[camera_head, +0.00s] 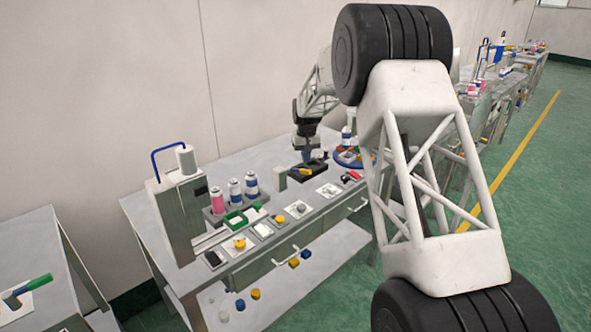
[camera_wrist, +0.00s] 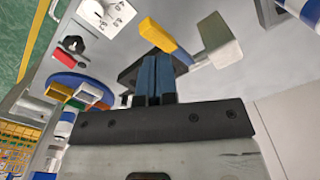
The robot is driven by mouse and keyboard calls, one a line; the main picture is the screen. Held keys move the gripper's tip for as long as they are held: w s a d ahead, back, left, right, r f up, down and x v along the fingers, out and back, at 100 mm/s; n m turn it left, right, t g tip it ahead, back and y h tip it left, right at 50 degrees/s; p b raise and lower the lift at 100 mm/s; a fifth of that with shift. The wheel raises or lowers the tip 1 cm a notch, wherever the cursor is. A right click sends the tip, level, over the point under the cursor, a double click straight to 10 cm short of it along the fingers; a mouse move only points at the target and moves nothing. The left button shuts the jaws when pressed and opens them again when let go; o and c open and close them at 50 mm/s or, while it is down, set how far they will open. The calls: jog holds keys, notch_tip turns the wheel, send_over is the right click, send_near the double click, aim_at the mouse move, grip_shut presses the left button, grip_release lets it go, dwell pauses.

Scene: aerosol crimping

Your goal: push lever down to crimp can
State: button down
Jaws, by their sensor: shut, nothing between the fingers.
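My gripper (camera_head: 306,157) is over the far part of the workbench, pointing down at a black base (camera_head: 308,171). In the wrist view its two blue fingers (camera_wrist: 156,62) are shut together with nothing between them. The black base (camera_wrist: 128,75) lies just beyond the fingertips, partly hidden by them. I cannot tell whether the fingers touch the base. A grey machine (camera_head: 182,215) with a bent blue bar (camera_head: 165,150) stands at the left.
Trays with small parts and a green-framed holder (camera_head: 245,216) line the bench front. Coloured bins (camera_wrist: 90,92) stand near my gripper. Another table (camera_head: 40,250) is at the left. A wall closes the back; the green floor (camera_head: 540,190) at right is open.

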jog(key=shift+r, duration=0.75)
jog(key=shift+r, duration=0.1)
notch_tip(320, 180, up, 5)
jog(key=shift+f, duration=0.1)
dwell(0.5)
